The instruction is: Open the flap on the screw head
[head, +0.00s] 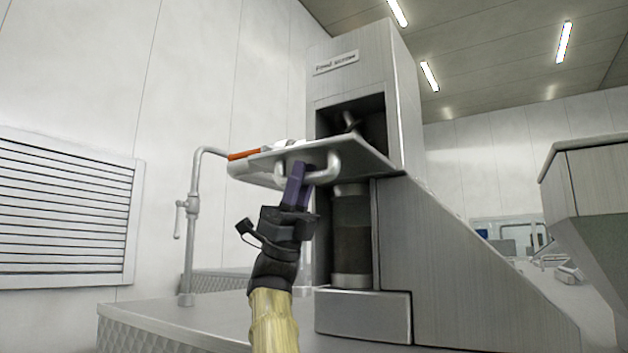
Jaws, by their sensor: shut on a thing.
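The screw head (362,62) is a tall grey metal housing with a small label plate near its top. Its flap (358,151) is swung down and out, sloping slightly, and the opening (372,118) behind it shows dark, with part of a metal screw inside. A pale bar handle (331,170) is on the flap's outer face. My gripper (299,178) has purple fingers and is shut on this handle from below. The fingers hide part of the handle.
A pipe with a tap (191,212) stands left of the housing on the metal bench (150,320). A sloping metal side (450,270) and a hopper (597,190) stand to the right.

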